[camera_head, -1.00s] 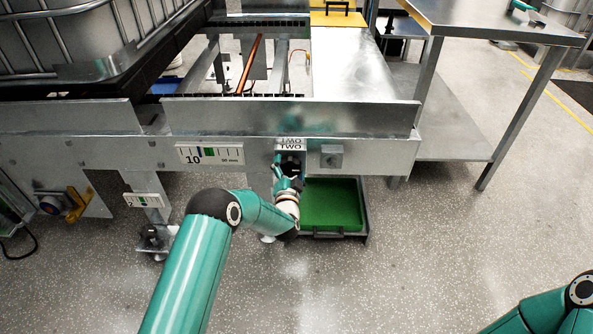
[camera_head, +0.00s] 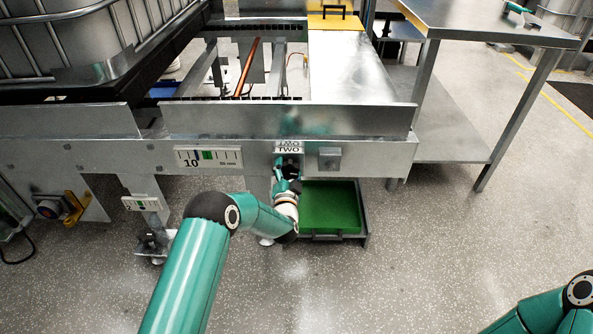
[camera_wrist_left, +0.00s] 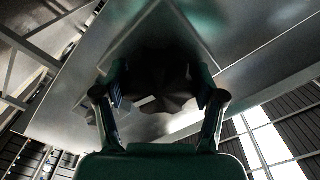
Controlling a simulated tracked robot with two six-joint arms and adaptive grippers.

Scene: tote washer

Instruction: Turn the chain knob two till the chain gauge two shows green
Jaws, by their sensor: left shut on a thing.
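A plate marked TWO (camera_head: 288,149) is on the grey frame's front rail. My left gripper (camera_head: 288,172) is just below it, and its jaws are shut on a dark lobed knob (camera_wrist_left: 160,85), seen in the left wrist view between the two fingers. In the head view the knob is mostly hidden by the gripper. Left of the plate, a white gauge (camera_head: 226,157) marked 10 and 50 mm has a green band and a dark mark near its left end. The dark mark appears left of the green, though it is small. My right gripper is out of view.
A smaller white gauge (camera_head: 155,203) with a green patch is lower left. A green tray (camera_head: 318,236) sits under the rail, right of my gripper. A grey box (camera_head: 330,158) is on the rail. A steel table (camera_head: 490,40) stands right, with open floor in front.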

